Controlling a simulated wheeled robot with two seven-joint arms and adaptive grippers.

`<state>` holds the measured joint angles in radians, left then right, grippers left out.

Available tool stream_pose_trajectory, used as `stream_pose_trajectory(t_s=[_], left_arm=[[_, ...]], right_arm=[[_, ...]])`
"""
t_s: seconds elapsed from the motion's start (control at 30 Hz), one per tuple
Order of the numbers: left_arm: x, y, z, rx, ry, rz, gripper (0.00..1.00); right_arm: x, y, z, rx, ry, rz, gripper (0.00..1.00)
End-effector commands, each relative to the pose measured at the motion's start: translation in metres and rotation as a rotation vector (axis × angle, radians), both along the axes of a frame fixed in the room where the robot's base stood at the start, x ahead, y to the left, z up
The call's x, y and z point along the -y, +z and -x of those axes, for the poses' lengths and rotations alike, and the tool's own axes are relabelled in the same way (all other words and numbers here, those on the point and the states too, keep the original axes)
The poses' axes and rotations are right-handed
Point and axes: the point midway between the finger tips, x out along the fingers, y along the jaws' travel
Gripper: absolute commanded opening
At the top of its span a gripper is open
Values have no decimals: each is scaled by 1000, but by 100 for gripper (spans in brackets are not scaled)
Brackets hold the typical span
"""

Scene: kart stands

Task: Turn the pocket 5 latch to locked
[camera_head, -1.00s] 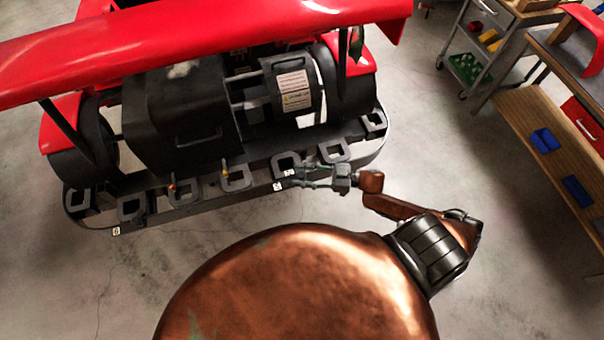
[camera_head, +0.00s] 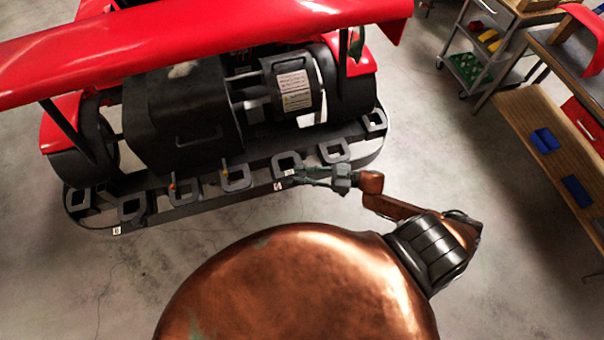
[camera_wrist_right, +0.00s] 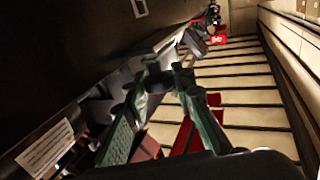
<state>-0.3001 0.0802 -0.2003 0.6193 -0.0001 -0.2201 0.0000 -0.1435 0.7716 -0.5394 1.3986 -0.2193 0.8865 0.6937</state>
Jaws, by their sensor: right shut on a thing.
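My right gripper (camera_head: 296,178) reaches in from the right to the front edge of the dark kart stand rack (camera_head: 200,187), just below the square pockets right of centre. In the right wrist view its green fingers (camera_wrist_right: 158,98) are closed in on a small grey part (camera_wrist_right: 148,88), apparently the pocket latch. The fingers cover much of it, so its turn angle and pocket number cannot be read. Two other latches farther left show an orange tip (camera_head: 172,182) and a yellow tip (camera_head: 224,166). My left gripper is out of view.
The red kart wing (camera_head: 200,45) overhangs the stand at the back. A dark box (camera_head: 185,118) and a labelled drum (camera_head: 293,88) stand behind the pockets. The floor between is clear.

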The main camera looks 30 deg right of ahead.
Motion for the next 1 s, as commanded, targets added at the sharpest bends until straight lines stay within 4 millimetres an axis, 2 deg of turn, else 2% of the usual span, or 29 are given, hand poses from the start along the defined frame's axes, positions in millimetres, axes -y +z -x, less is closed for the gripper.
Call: stream_pose_trajectory(t_s=[0.27, 0.6, 1.0], left_arm=[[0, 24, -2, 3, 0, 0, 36], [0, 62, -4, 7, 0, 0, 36], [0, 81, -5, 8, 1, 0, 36]], right_arm=[[-1, 4, 1, -4, -130, -4, 0], [-1, 4, 1, -5, -433, -9, 0], [-1, 1, 1, -4, -753, -6, 0]])
